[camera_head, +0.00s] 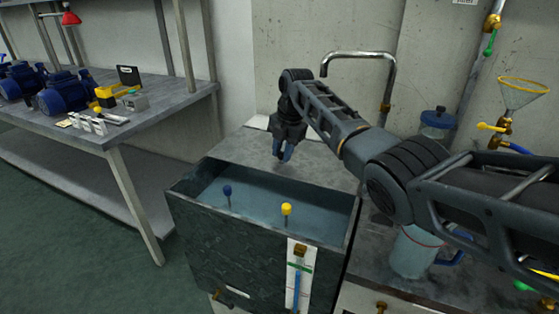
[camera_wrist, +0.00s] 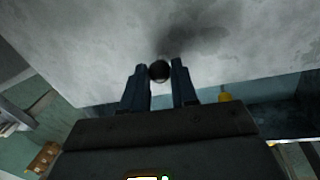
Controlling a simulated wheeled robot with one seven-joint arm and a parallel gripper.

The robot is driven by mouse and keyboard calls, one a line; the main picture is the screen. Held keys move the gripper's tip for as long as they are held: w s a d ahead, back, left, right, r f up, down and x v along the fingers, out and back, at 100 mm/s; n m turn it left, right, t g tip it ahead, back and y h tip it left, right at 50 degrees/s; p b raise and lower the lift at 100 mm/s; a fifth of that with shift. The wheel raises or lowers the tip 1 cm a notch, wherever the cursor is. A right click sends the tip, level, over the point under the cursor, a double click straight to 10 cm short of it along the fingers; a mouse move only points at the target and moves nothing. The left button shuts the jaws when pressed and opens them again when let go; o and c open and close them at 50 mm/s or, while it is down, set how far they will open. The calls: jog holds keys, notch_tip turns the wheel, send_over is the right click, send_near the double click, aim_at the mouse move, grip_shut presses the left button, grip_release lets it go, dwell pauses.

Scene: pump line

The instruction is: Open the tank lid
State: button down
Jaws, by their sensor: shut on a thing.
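The tank (camera_head: 205,240) is a dark box at the front centre, and water shows in its open front part. The grey lid (camera_head: 235,152) lies at the tank's back side; whether it rests on the rim or is raised cannot be told. In the wrist view the lid (camera_wrist: 90,60) fills the upper part, with a dark round knob (camera_wrist: 159,71) on it. My gripper (camera_head: 282,153) is over the lid. In the wrist view my gripper (camera_wrist: 160,78) has its fingers on either side of the knob, shut on it. The knob is hidden in the head view.
A blue-topped rod (camera_head: 227,190) and a yellow-topped rod (camera_head: 286,209) stand up from the water. A curved metal spout (camera_head: 358,55) rises behind. A jug (camera_head: 412,252) stands right, below my arm. A bench (camera_head: 140,128) with blue motors is at left.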

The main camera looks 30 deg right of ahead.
dwell(0.3)
jog(key=c, duration=0.9)
grip_release()
jog(key=shift+s+a+r+p, duration=0.15)
jog(key=shift+s+a+p, duration=0.3)
jog(key=shift+p, duration=0.4)
jog(key=s+a+p, duration=1)
jog(key=a+p, duration=0.1)
jog(key=a, duration=0.3)
notch_tip(320, 180, up, 7)
jog(key=b, duration=0.2)
jog(key=shift+s+a+f+m+t+y+b, duration=0.3)
jog(key=shift+s+a+f+m+t, duration=0.3)
jog(key=shift+s+a+f+m, duration=1)
jog(key=shift+s+a+f+m+t+y+b, duration=0.3)
jog(key=shift+s+a+f+m+t, duration=0.5)
jog(key=shift+s+f, duration=1.55)
jog(key=shift+s+a+f+m+t+y+b, duration=0.15)
jog(key=shift+s+a+f+m+t+y, duration=0.25)
jog(key=shift+s+a+f+m, duration=1.5)
